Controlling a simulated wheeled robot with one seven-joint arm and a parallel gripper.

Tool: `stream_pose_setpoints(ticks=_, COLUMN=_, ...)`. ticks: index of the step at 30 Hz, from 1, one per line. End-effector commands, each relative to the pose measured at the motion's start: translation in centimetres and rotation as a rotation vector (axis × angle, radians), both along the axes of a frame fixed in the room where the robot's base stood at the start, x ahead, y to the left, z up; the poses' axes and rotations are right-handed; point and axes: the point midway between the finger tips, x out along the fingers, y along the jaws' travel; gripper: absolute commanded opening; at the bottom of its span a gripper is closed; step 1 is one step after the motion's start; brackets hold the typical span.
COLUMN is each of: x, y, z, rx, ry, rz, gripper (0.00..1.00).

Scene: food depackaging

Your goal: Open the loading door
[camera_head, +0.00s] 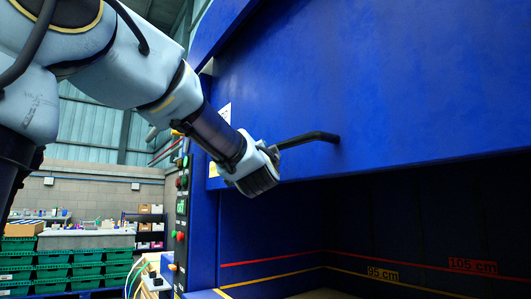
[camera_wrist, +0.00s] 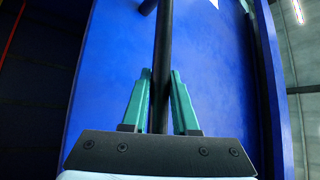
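The blue loading door (camera_head: 400,80) fills the upper right of the head view; it also shows in the wrist view (camera_wrist: 215,85). Its lower edge stands above a dark opening. A black bar handle (camera_head: 312,138) sticks out near the door's lower left. In the wrist view the handle (camera_wrist: 163,45) runs between the teal fingers of my gripper (camera_wrist: 161,78). The fingertips lie close against both sides of the bar, so my gripper looks shut on it. In the head view my gripper (camera_head: 268,160) is at the handle's left end, with its fingers mostly hidden.
Below the door, the dark interior (camera_head: 400,230) has red and yellow height lines marked 105 cm and 95 cm. A control panel (camera_head: 181,205) with buttons stands left of the opening.

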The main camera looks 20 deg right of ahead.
Motion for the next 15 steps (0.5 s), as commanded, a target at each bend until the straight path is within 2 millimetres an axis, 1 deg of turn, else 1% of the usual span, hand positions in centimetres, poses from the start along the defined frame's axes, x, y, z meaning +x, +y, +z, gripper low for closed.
stream_pose_setpoints(ticks=1, x=-0.08, y=0.04, z=0.28, rx=-0.004, ry=-0.005, rz=0.000, gripper=0.32)
stream_pose_setpoints(ticks=6, x=-0.04, y=0.01, z=0.12, rx=-0.002, ry=-0.003, rz=0.000, gripper=0.51)
stream_pose_setpoints(ticks=8, x=-0.02, y=0.00, z=0.07, rx=-0.001, ry=-0.002, rz=0.000, gripper=0.57)
stream_pose_setpoints(ticks=15, x=-0.04, y=0.01, z=-0.09, rx=0.000, ry=0.000, rz=0.000, gripper=0.57)
